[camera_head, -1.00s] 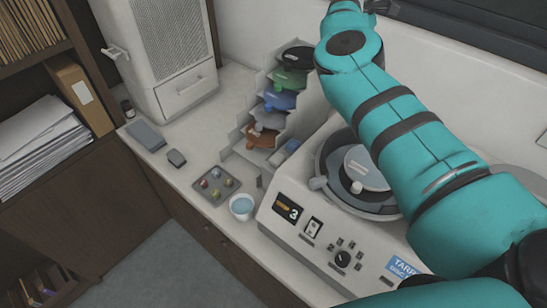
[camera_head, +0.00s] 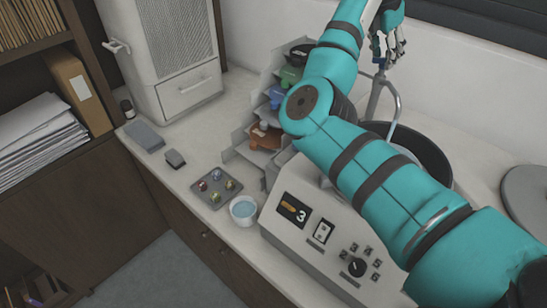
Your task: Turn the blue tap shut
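A grey metal tap (camera_head: 376,97) with a thin curved spout stands by the wall, behind the machine. No blue handle shows clearly on it. My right gripper (camera_head: 389,58) is at the top of the head view, pointing down just above the tap's top. Its fingers are small and dark, and I cannot tell whether they touch the tap or how far apart they are. My teal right arm crosses the right half of the view and hides part of the machine and the tap's surroundings. My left gripper is out of view.
The white machine (camera_head: 290,240) with display and knob stands below my arm. A dark round bowl (camera_head: 437,160) and a grey disc (camera_head: 525,190) lie right. A stepped rack (camera_head: 243,138), water cup (camera_head: 243,207) and small tray (camera_head: 207,201) stand left.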

